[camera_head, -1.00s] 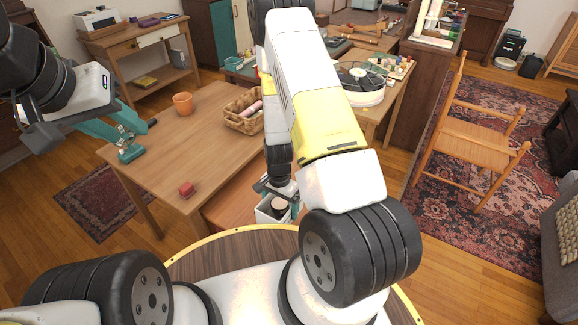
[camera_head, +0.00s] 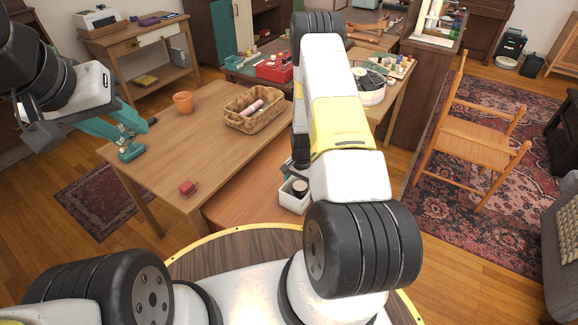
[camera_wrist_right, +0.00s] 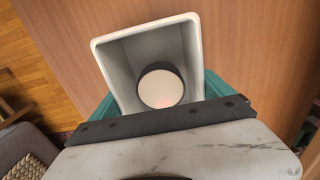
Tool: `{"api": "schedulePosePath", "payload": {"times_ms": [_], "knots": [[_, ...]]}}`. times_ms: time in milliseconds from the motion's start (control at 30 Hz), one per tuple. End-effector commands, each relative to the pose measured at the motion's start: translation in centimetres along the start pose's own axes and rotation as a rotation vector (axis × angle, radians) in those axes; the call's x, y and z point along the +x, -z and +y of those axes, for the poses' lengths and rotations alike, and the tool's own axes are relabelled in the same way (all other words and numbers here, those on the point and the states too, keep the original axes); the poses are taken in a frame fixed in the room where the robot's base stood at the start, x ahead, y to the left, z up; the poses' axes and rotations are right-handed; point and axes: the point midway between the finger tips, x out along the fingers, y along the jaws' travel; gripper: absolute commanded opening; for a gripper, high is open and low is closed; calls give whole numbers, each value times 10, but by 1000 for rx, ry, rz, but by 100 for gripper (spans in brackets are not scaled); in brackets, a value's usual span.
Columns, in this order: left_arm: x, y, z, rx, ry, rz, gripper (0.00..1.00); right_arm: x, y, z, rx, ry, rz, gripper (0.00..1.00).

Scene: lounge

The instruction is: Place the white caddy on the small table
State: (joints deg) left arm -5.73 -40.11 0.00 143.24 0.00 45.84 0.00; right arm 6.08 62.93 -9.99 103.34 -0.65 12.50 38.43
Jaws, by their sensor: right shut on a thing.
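The white caddy (camera_head: 291,203) is a small open box with a dark-sided, pale-topped round container (camera_head: 300,187) inside. My right gripper is shut on the caddy; its teal fingers flank the caddy in the wrist view (camera_wrist_right: 160,110), and my arm mostly hides it in the head view. The caddy (camera_wrist_right: 192,55) is over the low brown table (camera_head: 240,204), whose wood also fills much of the wrist view (camera_wrist_right: 255,45). I cannot tell whether the caddy touches it. My left gripper (camera_head: 139,138), with teal fingers apart, is empty by the larger table's left edge.
The larger table (camera_head: 185,140) carries an orange pot (camera_head: 183,102), a red block (camera_head: 187,188) and a wicker basket (camera_head: 256,118). A red box (camera_head: 274,69) stands behind. A wooden chair (camera_head: 470,140) is on the right rug. The low table's left part is clear.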

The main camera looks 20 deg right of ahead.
Motion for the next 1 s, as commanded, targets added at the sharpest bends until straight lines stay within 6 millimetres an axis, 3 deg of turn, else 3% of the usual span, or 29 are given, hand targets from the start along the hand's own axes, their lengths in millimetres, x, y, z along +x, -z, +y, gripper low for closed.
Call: {"api": "schedulePosePath", "payload": {"times_ms": [333, 367, 400, 733, 1000], "knots": [[0, 0, 0, 0, 0, 0, 36, 3, 1, -1, 0, 2, 2, 41], [0, 0, 0, 0, 0, 0, 36, 3, 0, -1, 0, 2, 2, 97], [0, 0, 0, 0, 0, 0, 36, 3, 0, -1, 0, 2, 2, 100], [0, 0, 0, 0, 0, 0, 36, -4, 1, -1, -1, 2, 2, 100], [0, 0, 0, 0, 0, 0, 36, -57, 1, -2, -2, 5, 5, 100]]}}
